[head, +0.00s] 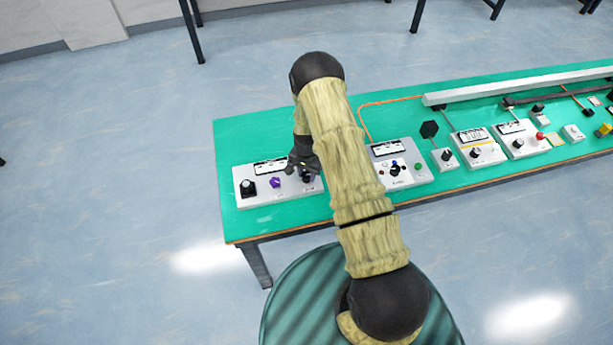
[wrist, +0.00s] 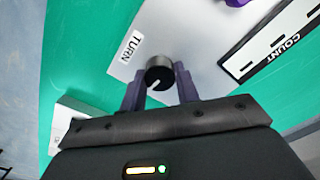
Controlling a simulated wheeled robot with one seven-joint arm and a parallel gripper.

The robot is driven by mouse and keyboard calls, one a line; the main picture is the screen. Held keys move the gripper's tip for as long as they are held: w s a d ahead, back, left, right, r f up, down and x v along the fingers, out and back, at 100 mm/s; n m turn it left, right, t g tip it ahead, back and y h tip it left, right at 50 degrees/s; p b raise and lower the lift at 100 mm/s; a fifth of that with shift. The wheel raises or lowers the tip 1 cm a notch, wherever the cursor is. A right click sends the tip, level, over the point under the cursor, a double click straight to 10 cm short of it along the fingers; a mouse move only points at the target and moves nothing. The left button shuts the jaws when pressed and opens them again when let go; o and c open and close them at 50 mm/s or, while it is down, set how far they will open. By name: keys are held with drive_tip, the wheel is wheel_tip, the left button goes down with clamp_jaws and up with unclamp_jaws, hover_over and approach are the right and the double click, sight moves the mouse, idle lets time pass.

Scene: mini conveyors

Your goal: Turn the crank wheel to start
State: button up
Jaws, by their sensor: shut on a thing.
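The crank wheel (wrist: 158,72) shows in the wrist view as a small round black knob with a white mark on its top. It sits near the corner of a white panel, beside a label reading TURN (wrist: 132,46). My gripper (wrist: 159,80) has one dark finger on each side of the knob and is shut on it. In the head view my gripper (head: 304,166) is over the right end of the leftmost white panel (head: 255,201). The fingers and arm partly cover the wheel there.
The panel also has a purple knob (head: 275,182), a black knob (head: 248,187) and a COUNT display (wrist: 275,45). Several other control boxes, one a white box (head: 410,178) just right of my arm, line the green table (head: 232,135). A long grey bar (head: 520,84) lies behind them.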

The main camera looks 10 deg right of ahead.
sight(307, 175)
drive_tip(key=n+b, duration=0.3)
drive_tip(key=n, duration=0.2)
drive_tip(key=shift+w+f+n+b, duration=0.1)
drive_tip(key=shift+w+n+b, duration=0.05)
drive_tip(key=shift+n+b, duration=0.15)
drive_tip(key=n+b, duration=0.1)
drive_tip(key=n, duration=0.2)
drive_tip(key=shift+n+b, duration=0.3)
drive_tip(key=shift+b, duration=0.05)
drive_tip(key=n+b, duration=0.1)
drive_tip(key=n, duration=0.3)
drive_tip(key=shift+n, duration=0.3)
drive_tip(key=n+b, duration=0.1)
drive_tip(key=n, duration=0.4)
drive_tip(key=o, duration=1)
wheel_tip(307, 175, up, 18)
drive_tip(key=shift+f+b, duration=0.15)
drive_tip(key=shift+b, duration=0.75)
